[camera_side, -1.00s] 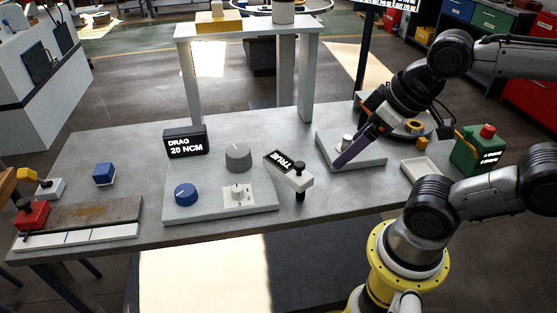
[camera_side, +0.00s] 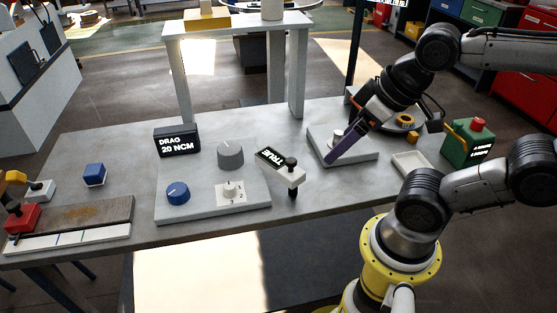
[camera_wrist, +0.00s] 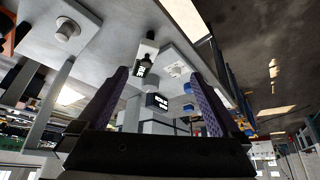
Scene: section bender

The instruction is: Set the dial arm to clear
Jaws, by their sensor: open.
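A white arm (camera_side: 292,175) with a black knob and a dark plate reading "TRUE" (camera_side: 271,157) stands on the bench, right of the grey panel; I take it for the dial arm. In the wrist view, the white arm (camera_wrist: 147,47) appears ahead, between my finger directions. My gripper (camera_side: 331,156) is open, with purple fingers, low over the light square plate and right of the arm. It appears apart from the arm. In the wrist view, my gripper (camera_wrist: 160,76) has its two fingers spread with nothing held between them.
The grey panel (camera_side: 200,205) carries a blue knob (camera_side: 178,192), a grey knob (camera_side: 230,154) and a small numbered selector (camera_side: 230,190). A display (camera_side: 177,142) reads "DRAG 20 NCM". The square plate (camera_side: 360,152) bears a short post.

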